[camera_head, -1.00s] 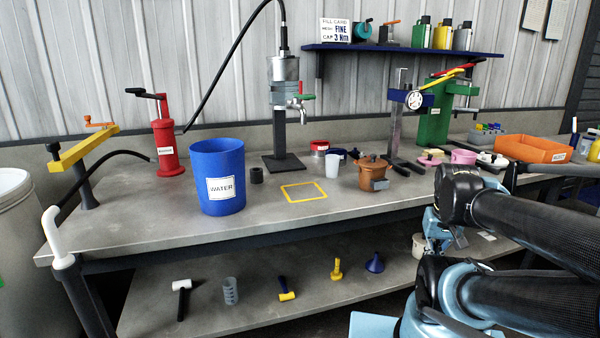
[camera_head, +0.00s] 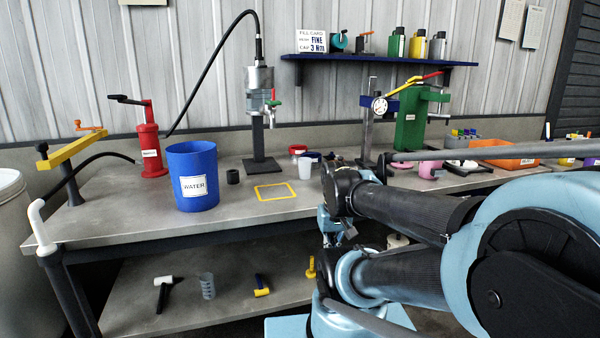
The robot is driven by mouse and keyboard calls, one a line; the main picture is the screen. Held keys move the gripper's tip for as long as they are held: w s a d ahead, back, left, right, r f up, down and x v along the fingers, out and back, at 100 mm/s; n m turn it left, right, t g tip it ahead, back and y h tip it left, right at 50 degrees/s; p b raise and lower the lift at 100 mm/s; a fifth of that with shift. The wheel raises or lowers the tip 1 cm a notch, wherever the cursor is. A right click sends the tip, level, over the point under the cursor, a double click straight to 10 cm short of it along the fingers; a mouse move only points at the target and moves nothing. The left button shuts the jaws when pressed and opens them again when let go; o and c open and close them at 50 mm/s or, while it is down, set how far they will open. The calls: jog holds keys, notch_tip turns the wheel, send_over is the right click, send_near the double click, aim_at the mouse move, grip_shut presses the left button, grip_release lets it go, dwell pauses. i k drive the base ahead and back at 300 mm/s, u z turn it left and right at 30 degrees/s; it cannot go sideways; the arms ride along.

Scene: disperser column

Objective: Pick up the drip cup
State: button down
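A small plain white cup (camera_head: 305,168), which looks like the drip cup, stands upright on the grey bench (camera_head: 120,215), just right of a yellow square outline (camera_head: 274,192). My arm comes in from the right. My gripper (camera_head: 333,235) hangs near the bench's front edge, in front of and a little right of the cup. It is apart from the cup, and nothing is seen held in it. Its fingers are small and partly hidden by my arm, so their opening is unclear.
The disperser column (camera_head: 260,120) with its tap stands behind the outline. A blue WATER bucket (camera_head: 192,180) and a small dark cylinder (camera_head: 233,177) are to the left. My arm hides the brown pot. A lower shelf (camera_head: 190,290) holds tools and a clear beaker (camera_head: 207,286).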

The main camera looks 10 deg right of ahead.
aim_at(305, 163)
jog(key=z, duration=1.6)
jog(key=k, duration=1.55)
jog(key=u, duration=0.35)
jog(key=i, duration=1)
jog(key=z, duration=0.1)
